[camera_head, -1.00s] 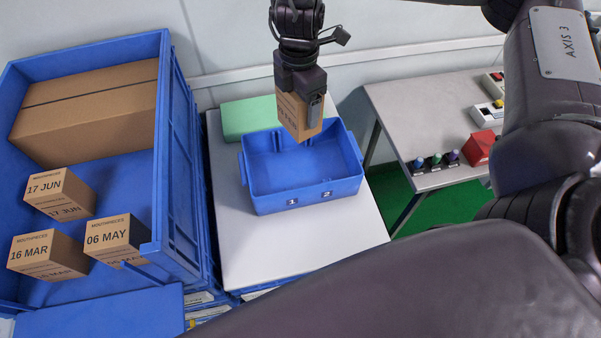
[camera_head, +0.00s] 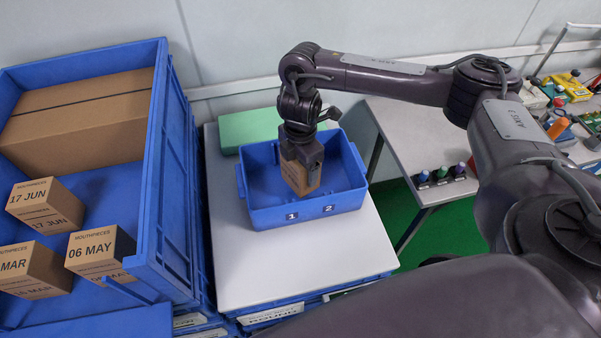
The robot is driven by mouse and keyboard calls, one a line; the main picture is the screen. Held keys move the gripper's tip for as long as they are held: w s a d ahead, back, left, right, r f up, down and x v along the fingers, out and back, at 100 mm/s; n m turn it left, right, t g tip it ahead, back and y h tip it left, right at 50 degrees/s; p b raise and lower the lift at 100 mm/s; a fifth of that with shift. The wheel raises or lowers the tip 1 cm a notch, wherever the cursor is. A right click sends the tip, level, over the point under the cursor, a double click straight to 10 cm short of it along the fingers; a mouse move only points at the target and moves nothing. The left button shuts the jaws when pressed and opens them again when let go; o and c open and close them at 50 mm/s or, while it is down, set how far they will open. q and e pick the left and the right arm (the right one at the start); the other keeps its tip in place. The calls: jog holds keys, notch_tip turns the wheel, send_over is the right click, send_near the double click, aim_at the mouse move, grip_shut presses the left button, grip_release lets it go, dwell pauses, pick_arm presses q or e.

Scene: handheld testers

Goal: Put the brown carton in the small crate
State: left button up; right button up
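The small blue crate (camera_head: 262,217) stands on the white-topped stand, with labels 1 and 2 on its front wall. My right gripper (camera_head: 301,160) points down over the crate and is shut on a brown carton (camera_head: 298,178). The carton's lower part is inside the crate outline, near its middle; I cannot tell whether it touches the floor. The gripper hides the carton's upper part. My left gripper is not in view.
A large blue bin (camera_head: 160,190) at left holds a big brown box (camera_head: 80,125) and several small dated cartons (camera_head: 100,250). A green block (camera_head: 248,128) lies behind the crate. A grey table (camera_head: 400,135) with testers stands at right.

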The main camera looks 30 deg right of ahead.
jog(key=shift+f+b, duration=0.3)
jog(key=shift+f, duration=1.05)
jog(key=shift+f, duration=0.15)
jog(key=o, duration=1.1)
jog(key=shift+c, duration=0.2)
notch_tip(320, 180, up, 12)
jog(key=p, duration=0.3)
jog(key=shift+r+p, duration=0.2)
jog(key=shift+p, duration=0.15)
